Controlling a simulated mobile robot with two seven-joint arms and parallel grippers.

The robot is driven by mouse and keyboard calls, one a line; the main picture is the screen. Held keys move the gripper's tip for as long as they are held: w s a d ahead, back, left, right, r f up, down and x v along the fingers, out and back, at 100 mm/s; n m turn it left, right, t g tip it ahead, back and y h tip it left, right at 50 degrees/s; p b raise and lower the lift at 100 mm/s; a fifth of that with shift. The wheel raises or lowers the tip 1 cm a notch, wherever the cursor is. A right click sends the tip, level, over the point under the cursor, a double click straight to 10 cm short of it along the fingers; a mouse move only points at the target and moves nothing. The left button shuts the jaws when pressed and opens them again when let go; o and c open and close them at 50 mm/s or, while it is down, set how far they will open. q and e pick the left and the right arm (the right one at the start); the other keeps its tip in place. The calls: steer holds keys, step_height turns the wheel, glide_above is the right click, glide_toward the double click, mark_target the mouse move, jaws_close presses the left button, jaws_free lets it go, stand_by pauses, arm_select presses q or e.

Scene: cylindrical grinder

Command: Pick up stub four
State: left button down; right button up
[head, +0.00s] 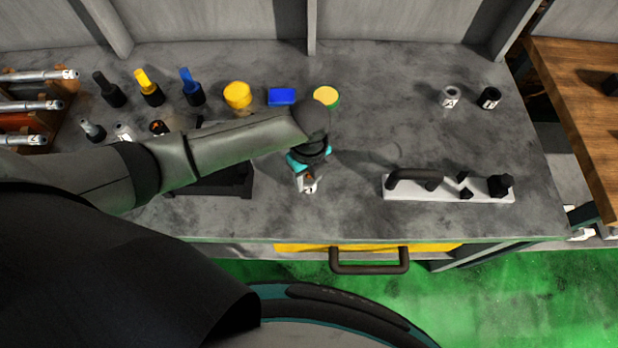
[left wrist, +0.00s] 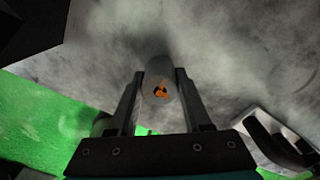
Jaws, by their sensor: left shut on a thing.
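My left gripper (head: 307,181) reaches over the middle of the bench, near its front edge. It is shut on a short grey cylindrical stub, and a bit of this stub (head: 310,187) shows under the gripper. In the left wrist view the stub (left wrist: 159,82) sits between the two fingers (left wrist: 158,95), with an orange and black mark on its end. I cannot read a number on it. Whether it touches the bench is hard to tell. My right gripper is not in view.
Other stubs stand at the back right, one grey (head: 450,97) and one black (head: 489,98). A white plate with black fittings (head: 450,190) lies to the right. Bottles (head: 149,87), a yellow tub (head: 237,95) and a blue block (head: 282,97) line the back.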

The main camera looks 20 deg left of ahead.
arm_select(q)
steer(key=shift+r, duration=0.15)
step_height(320, 180, up, 20)
steer(key=p, duration=0.4)
